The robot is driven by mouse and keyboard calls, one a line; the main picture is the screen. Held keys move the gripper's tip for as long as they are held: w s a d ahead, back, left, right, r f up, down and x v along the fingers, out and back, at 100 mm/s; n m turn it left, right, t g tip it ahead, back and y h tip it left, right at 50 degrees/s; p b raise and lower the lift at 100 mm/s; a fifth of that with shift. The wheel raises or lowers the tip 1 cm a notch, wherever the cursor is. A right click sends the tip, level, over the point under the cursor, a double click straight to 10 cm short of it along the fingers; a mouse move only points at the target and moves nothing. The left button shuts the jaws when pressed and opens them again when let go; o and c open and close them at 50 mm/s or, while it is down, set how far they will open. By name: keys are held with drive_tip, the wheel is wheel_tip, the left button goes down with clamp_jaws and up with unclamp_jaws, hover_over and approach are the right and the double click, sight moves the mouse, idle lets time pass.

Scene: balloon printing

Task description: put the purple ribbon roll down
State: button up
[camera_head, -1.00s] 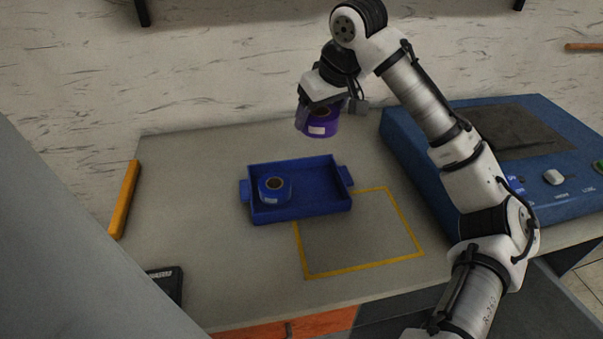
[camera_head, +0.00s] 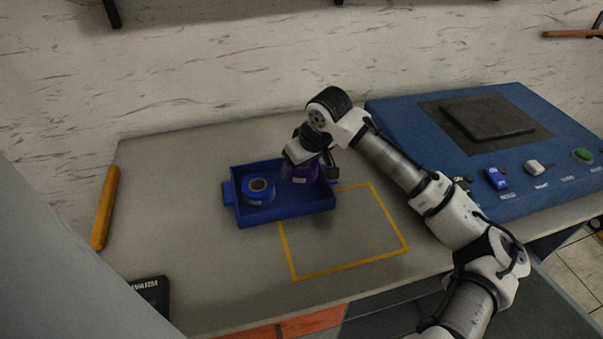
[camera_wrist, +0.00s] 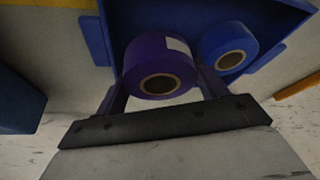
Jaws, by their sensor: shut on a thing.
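The purple ribbon roll (camera_head: 300,174) is in my gripper (camera_head: 303,166), in the right part of the blue tray (camera_head: 288,215). In the wrist view the purple roll (camera_wrist: 158,62) sits between the two fingers of my gripper (camera_wrist: 160,88), with its cardboard core facing the camera. My gripper is shut on it. Whether the roll touches the tray floor cannot be told. A blue ribbon roll (camera_head: 258,190) stands in the left part of the tray, and it also shows close beside the purple roll in the wrist view (camera_wrist: 228,47).
A yellow taped square (camera_head: 345,235) lies on the table right in front of the tray. A blue machine (camera_head: 440,130) with buttons stands at the right. An orange bar (camera_head: 105,208) lies at the left edge, and a black device (camera_head: 150,292) is at the front left.

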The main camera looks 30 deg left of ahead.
drive_tip(key=shift+f, duration=2.05)
drive_tip(key=shift+f, duration=0.2)
drive_tip(key=o, duration=0.7)
drive_tip(key=shift+r, duration=0.1)
drive_tip(key=shift+r+p, duration=0.2)
drive_tip(key=shift+p, duration=0.1)
drive_tip(key=b+v, duration=0.2)
drive_tip(key=v, duration=1)
drive_tip(key=shift+s+f, duration=0.1)
